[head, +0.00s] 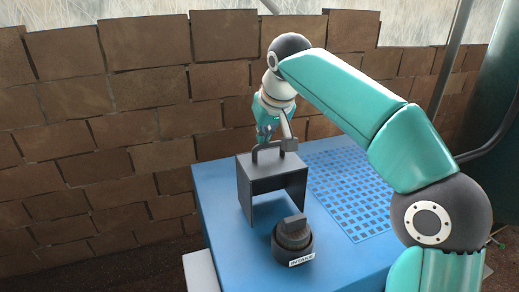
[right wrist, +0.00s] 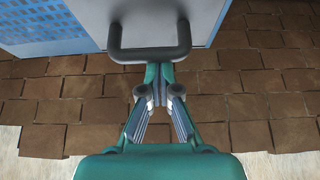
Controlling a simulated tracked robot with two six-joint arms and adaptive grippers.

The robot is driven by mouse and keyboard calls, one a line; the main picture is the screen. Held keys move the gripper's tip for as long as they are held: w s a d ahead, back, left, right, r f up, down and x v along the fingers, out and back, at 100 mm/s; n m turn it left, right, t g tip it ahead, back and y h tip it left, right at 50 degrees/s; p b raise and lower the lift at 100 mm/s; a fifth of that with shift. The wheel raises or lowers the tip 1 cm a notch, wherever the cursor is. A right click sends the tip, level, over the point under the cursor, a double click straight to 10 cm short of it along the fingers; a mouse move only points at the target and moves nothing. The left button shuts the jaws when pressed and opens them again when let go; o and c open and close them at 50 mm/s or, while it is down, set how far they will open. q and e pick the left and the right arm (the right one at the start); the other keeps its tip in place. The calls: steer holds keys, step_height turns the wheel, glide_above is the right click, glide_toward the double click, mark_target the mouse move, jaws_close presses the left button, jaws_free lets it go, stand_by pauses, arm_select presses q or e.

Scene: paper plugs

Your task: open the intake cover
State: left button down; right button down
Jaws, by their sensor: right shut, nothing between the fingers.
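The intake cover (head: 258,172) is a dark grey, box-like hood with an open front and a bar handle (head: 268,149) on top. It is upright at the blue table's left side, behind the intake (head: 292,240), a dark round fitting with a block on top and a label reading INTAKE. My right gripper (head: 265,135) is at the cover's handle from behind and above. In the right wrist view its fingers (right wrist: 160,78) are shut with nothing between them, the tips close against the handle bar (right wrist: 150,55). I cannot tell whether they touch. My left gripper is out of view.
The blue table (head: 222,205) carries a grid of dark square holes (head: 350,190) to the right of the cover. A brick wall (head: 120,130) stands behind. A pale block (head: 200,272) is beside the table's left front. My right arm spans the right side.

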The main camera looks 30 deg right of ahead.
steer(key=shift+s+a+b, duration=0.1)
steer(key=shift+s+b, duration=0.25)
steer(key=shift+s, duration=0.1)
steer(key=shift+r, duration=0.15)
steer(key=shift+s+r, duration=0.1)
steer(key=shift+r, duration=0.15)
steer(key=v, duration=1.1)
steer(key=shift+s, duration=0.4)
